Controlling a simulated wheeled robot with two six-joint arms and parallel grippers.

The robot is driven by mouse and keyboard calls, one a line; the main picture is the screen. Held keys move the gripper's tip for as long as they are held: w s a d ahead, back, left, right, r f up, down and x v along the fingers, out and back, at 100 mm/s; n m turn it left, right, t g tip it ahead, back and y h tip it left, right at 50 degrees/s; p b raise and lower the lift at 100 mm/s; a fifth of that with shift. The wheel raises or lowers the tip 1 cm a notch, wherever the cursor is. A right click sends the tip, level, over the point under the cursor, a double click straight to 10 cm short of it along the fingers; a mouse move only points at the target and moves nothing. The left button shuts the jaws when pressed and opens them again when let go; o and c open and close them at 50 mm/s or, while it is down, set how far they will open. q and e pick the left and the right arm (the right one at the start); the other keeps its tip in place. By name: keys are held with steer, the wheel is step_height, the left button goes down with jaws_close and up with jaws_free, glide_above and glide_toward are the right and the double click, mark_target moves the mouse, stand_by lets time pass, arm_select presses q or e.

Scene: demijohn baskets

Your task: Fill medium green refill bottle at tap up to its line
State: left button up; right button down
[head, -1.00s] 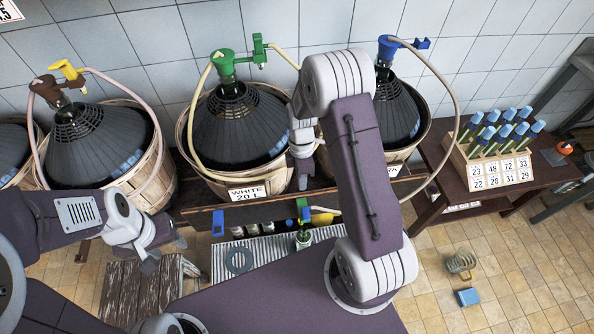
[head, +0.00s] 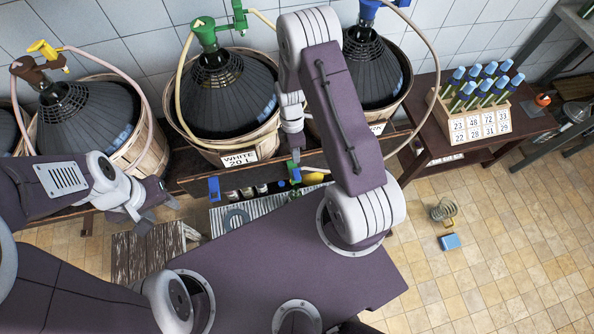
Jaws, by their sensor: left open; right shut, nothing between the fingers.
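Below the white-wine demijohn (head: 220,92) hangs a green-and-blue tap (head: 294,173). A small dark green bottle (head: 295,191) shows just under it, mostly hidden; its size, line and fill level cannot be read. A green tap fitting (head: 205,32) sits on the demijohn's neck, with a pale hose running from it. My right gripper (head: 295,158) is shut and empty, pointing down just above the green-and-blue tap; I cannot tell whether it touches it. My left gripper (head: 152,212) is open and empty at the left, in front of the brown-and-yellow-topped demijohn (head: 90,115).
A striped mat (head: 265,212) with a grey ring (head: 236,218) lies below the shelf, partly hidden by my base. Several small bottles stand behind it. A wooden stool (head: 147,252) is at left. A blue block (head: 450,241) lies on the tiled floor. A numbered rack (head: 478,112) stands right.

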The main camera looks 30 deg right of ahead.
mark_target(298, 179)
steer(key=p+x, duration=0.1)
steer(key=x, duration=0.8)
steer(key=shift+w+f, duration=0.1)
steer(key=shift+w, duration=0.05)
steer(key=shift+s+a+f+b, duration=0.1)
steer(key=shift+s+f+b, duration=0.35)
steer(key=shift+f+b, duration=0.6)
steer(key=shift+s+r, duration=0.2)
steer(key=shift+r, duration=0.4)
steer(key=shift+w, duration=0.1)
stand_by(5.2)
